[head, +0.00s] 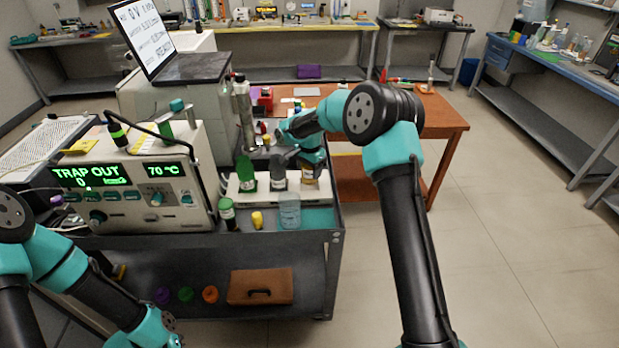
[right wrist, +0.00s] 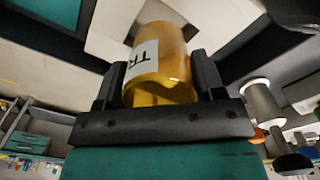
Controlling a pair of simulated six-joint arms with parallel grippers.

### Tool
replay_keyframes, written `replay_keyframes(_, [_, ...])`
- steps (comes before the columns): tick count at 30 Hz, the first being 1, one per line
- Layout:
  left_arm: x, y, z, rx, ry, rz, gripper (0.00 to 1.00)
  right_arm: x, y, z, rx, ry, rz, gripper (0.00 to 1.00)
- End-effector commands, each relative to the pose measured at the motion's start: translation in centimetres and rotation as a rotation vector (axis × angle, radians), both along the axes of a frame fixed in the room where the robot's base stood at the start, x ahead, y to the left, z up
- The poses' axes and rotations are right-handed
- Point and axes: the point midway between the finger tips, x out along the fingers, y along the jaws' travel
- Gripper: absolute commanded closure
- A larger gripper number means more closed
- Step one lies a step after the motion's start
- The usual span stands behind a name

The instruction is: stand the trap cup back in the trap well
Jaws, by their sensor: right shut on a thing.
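The trap cup is an amber, see-through cup with a white label reading "TR" (right wrist: 158,75) in the right wrist view. My right gripper (right wrist: 158,92) is shut on it, one finger on each side. In the head view, my right gripper (head: 308,160) is above the right end of a white rack (head: 262,203), with a little of the amber cup (head: 309,176) showing below it. I cannot tell whether the cup touches the rack. I cannot make out the trap well for certain. My left arm shows at the lower left; its fingers do not show.
The instrument (head: 150,185) at left reads "TRAP OUT 0" and "70 °C". Green-capped and grey-capped bottles (head: 278,172) stand close left of the right gripper. A clear beaker (head: 289,212), a yellow piece (head: 257,220) and a green-capped vial (head: 228,215) stand in front.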

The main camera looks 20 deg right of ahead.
Motion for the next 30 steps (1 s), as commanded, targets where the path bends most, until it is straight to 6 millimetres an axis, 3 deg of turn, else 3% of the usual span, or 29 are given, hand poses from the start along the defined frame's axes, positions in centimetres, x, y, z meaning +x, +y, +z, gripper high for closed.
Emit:
replay_keyframes(10, [0.0, 0.0, 0.0, 0.0, 0.0, 0.0, 1.0, 0.0, 0.0, -3.5, 0.0, 0.001, 0.001, 0.62])
replay_keyframes(23, [0.0, 0.0, 0.0, 0.0, 0.0, 0.0, 1.0, 0.0, 0.0, -4.0, 0.0, 0.0, 0.0, 0.62])
replay_keyframes(24, [0.0, 0.0, 0.0, 0.0, 0.0, 0.0, 1.0, 0.0, 0.0, -4.1, 0.0, 0.0, 0.0, 0.36])
replay_keyframes(30, [0.0, 0.0, 0.0, 0.0, 0.0, 0.0, 1.0, 0.0, 0.0, -4.0, 0.0, 0.0, 0.0, 0.17])
